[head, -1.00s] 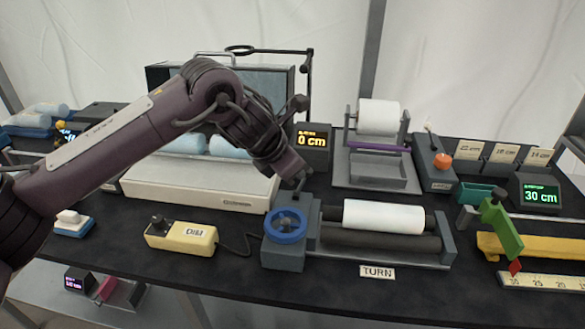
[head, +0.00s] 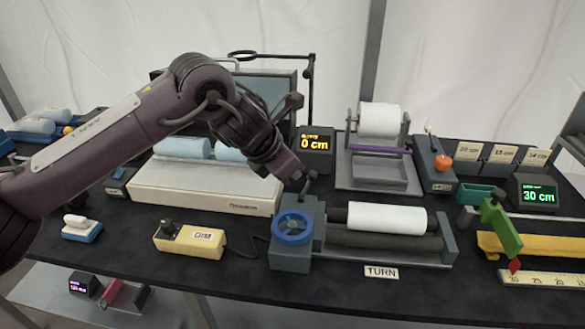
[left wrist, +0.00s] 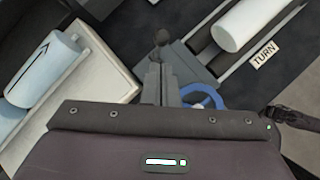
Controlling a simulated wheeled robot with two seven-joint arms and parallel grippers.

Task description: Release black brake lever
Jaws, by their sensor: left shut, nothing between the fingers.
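The black brake lever (head: 309,180) is a small rod with a round knob. It stands at the back of the grey housing (head: 312,215) of the roller unit, which has a blue handwheel (head: 292,227) on its front. My left gripper (head: 298,184) is shut and empty, right beside the lever at its left. In the left wrist view the lever's knob (left wrist: 161,38) shows just beyond the shut fingertips (left wrist: 160,70); I cannot tell whether they touch it. The blue handwheel (left wrist: 204,100) is partly hidden there by my gripper body. My right gripper is not in view.
A white roll (head: 385,218) lies over dark rollers right of the housing. A yellow DIM box (head: 190,240) and a white-topped machine (head: 200,190) stand to the left. A TURN label (head: 381,272) lies in front. A display (head: 315,142) reading 0 cm stands behind.

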